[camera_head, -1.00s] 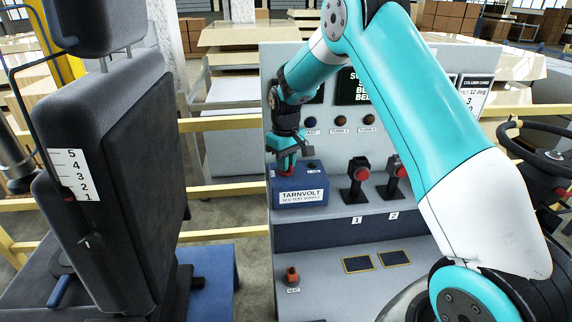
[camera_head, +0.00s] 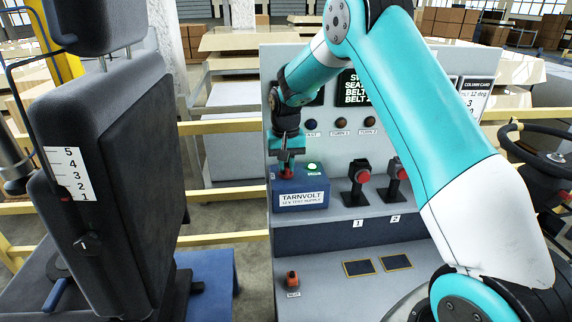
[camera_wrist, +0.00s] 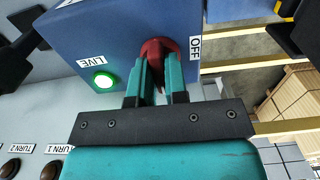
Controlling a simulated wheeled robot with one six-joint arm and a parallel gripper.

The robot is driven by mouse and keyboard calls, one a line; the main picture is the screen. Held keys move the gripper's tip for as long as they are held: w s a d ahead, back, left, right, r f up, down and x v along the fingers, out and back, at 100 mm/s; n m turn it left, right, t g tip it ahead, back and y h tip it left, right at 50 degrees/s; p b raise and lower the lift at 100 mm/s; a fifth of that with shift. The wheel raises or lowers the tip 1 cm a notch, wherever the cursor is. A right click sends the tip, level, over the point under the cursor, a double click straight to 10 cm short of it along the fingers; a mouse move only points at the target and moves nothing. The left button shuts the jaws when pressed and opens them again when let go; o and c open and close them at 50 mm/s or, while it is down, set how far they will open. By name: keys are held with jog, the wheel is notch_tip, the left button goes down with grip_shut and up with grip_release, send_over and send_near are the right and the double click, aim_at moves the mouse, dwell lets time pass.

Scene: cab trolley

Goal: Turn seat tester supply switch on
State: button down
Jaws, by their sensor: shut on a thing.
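The seat tester supply is a blue box (camera_head: 302,192) labelled TARNVOLT on the grey console shelf. Its red switch knob (camera_wrist: 158,50) sits between my gripper's fingers in the wrist view, near an OFF label (camera_wrist: 195,48). The rest of the knob's legend is hidden. My gripper (camera_wrist: 156,70) is shut on the red knob; it also shows above the box in the head view (camera_head: 287,165). The LIVE lamp (camera_wrist: 104,81) glows green, and it also glows on the box top in the head view (camera_head: 313,168).
Two levers with red knobs (camera_head: 364,175) stand right of the box. A dark seat (camera_head: 135,180) stands at the left. An orange-red knob (camera_head: 292,277) is on the lower panel.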

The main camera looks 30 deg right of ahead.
aim_at(286, 164)
jog(key=shift+w+d+r, duration=0.1)
jog(key=shift+w+r, duration=0.05)
jog(key=c, duration=1.3)
grip_release()
jog(key=shift+o, duration=0.8)
notch_tip(286, 164, up, 17)
jog(key=b, duration=0.3)
jog(key=shift+r, duration=0.15)
jog(key=s+a+n+y, duration=0.2)
jog(key=s+a+n, duration=0.5)
jog(key=s+a, duration=0.85)
jog(key=s+a+f+n+y, duration=0.1)
jog(key=s+a+f+n, duration=0.1)
jog(key=s, duration=0.8)
jog(key=s+a+f+n+y, duration=0.1)
jog(key=s+a+f+n, duration=0.1)
jog(key=s, duration=0.7)
jog(key=shift+s+a+f+n+b, duration=0.25)
jog(key=shift+s+f+n+b, duration=0.15)
jog(key=shift+f, duration=0.45)
